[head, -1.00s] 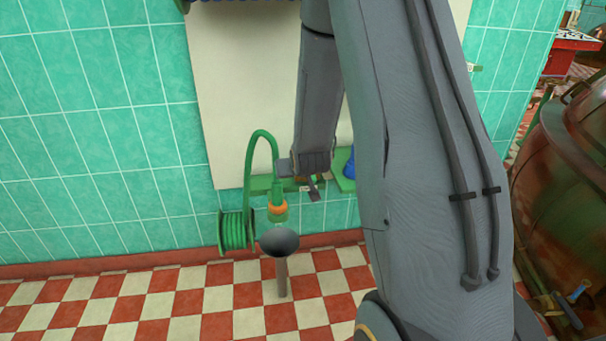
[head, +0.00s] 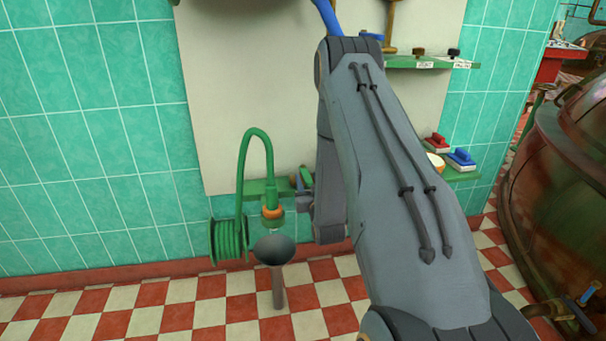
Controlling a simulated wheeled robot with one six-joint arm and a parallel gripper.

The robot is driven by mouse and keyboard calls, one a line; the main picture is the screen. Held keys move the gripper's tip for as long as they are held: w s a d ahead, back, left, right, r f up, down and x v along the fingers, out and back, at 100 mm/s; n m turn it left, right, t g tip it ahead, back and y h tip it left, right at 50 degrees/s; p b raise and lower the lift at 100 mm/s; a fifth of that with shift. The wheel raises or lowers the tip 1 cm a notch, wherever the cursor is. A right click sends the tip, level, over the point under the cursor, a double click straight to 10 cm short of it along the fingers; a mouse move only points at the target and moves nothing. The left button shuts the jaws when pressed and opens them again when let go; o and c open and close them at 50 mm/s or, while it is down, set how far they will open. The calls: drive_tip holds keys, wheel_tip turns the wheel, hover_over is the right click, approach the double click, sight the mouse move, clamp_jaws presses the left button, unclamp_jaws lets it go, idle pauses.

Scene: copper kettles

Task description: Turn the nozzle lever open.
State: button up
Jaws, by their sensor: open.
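The nozzle (head: 272,212), green with an orange collar, hangs on the end of a green hose (head: 257,140) that arches over from the reel. It points down above a dark funnel (head: 275,248). My gripper (head: 302,196) is just right of the nozzle, seen side on and small, with its jaws open and nothing seen between them. A small green upright piece (head: 307,177) shows right above the gripper. I cannot tell whether it is the nozzle lever, nor how the lever is turned. My gripper and forearm partly hide this area.
The green hose reel (head: 229,240) is at the left of the nozzle. Green shelves (head: 400,62) with brushes, one red-topped (head: 434,143) and one blue-topped (head: 461,160), are at the right. A large copper kettle (head: 570,180) stands far right. Floor at left is clear.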

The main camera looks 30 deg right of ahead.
sight(302, 166)
drive_tip(key=b+x, duration=0.1)
drive_tip(key=x, duration=0.4)
drive_tip(key=shift+w+d, duration=0.1)
drive_tip(key=shift+w, duration=0.25)
drive_tip(key=shift+c, duration=0.5)
clamp_jaws()
